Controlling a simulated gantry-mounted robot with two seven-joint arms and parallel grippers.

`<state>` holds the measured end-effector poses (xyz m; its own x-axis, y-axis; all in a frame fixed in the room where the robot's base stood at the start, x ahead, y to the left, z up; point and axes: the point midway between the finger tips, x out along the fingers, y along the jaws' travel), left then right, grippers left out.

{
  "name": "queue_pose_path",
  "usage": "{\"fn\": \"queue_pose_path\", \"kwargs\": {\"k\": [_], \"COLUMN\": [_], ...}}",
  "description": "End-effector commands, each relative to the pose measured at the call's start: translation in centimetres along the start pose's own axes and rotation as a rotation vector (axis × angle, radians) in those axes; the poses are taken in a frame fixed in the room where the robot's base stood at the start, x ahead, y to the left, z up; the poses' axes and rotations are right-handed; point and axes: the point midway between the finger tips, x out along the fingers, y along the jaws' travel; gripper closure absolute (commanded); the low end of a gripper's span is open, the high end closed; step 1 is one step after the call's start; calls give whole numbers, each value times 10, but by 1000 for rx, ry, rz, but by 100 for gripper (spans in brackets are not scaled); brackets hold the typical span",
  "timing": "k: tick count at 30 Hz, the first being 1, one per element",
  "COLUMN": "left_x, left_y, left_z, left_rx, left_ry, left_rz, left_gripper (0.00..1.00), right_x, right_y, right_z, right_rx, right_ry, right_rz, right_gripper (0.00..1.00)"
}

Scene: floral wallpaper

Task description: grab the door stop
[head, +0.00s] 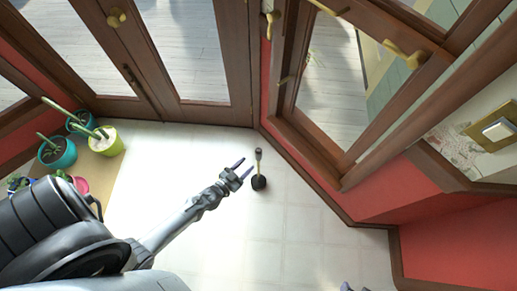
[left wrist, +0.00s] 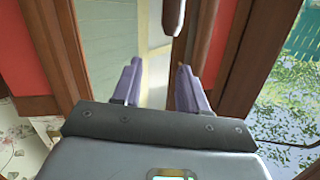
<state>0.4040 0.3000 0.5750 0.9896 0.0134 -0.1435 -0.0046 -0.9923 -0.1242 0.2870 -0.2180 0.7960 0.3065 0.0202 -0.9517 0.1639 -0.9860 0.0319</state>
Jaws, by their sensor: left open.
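The object that looks like the door stop (head: 259,182) stands upright on the pale tiled floor in the head view. It has a round black base, a thin gold-coloured post and a dark tip. My left gripper (head: 243,169) is just left of the post, with its two fingers apart and nothing seen between them. In the left wrist view the purple fingers of the left gripper (left wrist: 158,84) are spread. I cannot make out the door stop for sure in that view. Small purple-grey tips at the bottom edge of the head view may be my right gripper (head: 352,287); its jaws cannot be judged.
Brown-framed glass doors (head: 185,55) stand behind, and an open glazed door or window (head: 330,80) is at the right. A red wall (head: 455,240) with dark skirting runs along the right. Potted plants (head: 105,140) stand at the left. The floor around the stop is clear.

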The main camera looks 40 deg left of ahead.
Motion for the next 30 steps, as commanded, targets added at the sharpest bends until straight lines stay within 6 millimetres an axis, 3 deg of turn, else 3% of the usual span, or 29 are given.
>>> {"fn": "queue_pose_path", "kwargs": {"k": [1, 15, 21, 25, 30], "left_x": [5, 24, 36, 42, 47], "left_y": [4, 23, 32, 36, 39], "left_z": [41, 223, 281, 305, 320], "left_rx": [-10, -85, -112, -124, -134], "left_ry": [12, 102, 120, 128, 133], "left_rz": [-12, -111, -139, -152, -161], "left_gripper": [57, 57, 57, 57, 57], "right_x": [36, 191, 245, 268, 282], "right_y": [-2, -7, -8, -8, -8], "right_z": [12, 62, 79, 87, 92], "right_rx": [1, 2, -2, -5, -7], "right_ry": [0, -1, -2, -3, -3], "right_rz": [-1, -2, 1, 4, 5], "right_gripper": [57, 57, 57, 57, 57]}}
